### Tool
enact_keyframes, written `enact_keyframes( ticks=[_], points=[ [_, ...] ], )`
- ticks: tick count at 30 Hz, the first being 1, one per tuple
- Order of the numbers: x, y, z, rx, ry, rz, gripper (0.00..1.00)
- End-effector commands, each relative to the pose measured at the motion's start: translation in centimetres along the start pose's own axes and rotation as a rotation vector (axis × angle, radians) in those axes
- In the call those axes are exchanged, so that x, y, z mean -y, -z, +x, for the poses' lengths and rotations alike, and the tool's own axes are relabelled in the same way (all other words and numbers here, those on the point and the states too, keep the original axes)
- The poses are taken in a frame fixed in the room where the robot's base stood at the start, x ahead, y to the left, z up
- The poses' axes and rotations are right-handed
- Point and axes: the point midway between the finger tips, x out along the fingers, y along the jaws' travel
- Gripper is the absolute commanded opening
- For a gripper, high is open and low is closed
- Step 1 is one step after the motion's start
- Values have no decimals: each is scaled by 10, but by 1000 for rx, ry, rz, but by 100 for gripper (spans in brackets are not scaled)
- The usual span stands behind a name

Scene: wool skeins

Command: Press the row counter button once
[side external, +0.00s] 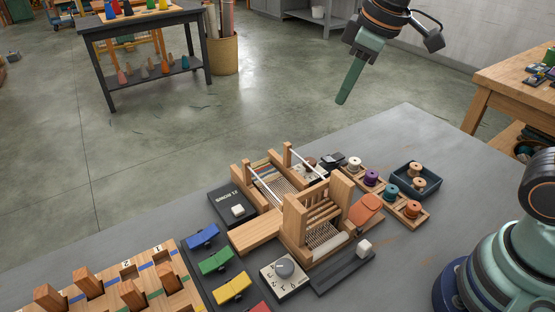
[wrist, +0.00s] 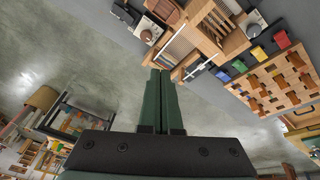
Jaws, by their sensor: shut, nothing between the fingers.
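The row counter (side external: 222,204) is a flat dark box with white lettering that appears upside down. It lies on the grey table left of the wooden loom. Its button (side external: 238,210) is a small pale block on the box's top, standing raised. My gripper (side external: 341,101) hangs high above the table's far edge, well apart from the counter, with its green fingers together and empty. In the wrist view, the shut fingers (wrist: 160,73) point towards the table edge. The counter is not clear there.
The wooden loom (side external: 318,222) stands upright beside the counter. Coloured blocks (side external: 216,261), a dial box (side external: 286,270) and a pegboard (side external: 110,285) lie in front. Spools (side external: 371,178) and a blue tray (side external: 430,187) are at the right. The table's far right is clear.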

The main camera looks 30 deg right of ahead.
Motion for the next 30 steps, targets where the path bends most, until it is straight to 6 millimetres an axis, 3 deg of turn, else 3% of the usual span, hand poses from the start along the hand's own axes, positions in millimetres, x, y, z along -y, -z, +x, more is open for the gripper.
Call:
enact_keyframes(
  ticks=[6, 15, 24, 30],
  points=[
    [22, 46, 21, 66, 60, -257, 0],
    [65, 98, 63, 142, 145, -606, 0],
    [114, 128, 110, 198, 227, -909, 0],
    [131, 134, 125, 213, 253, -1003, 0]
  ],
)
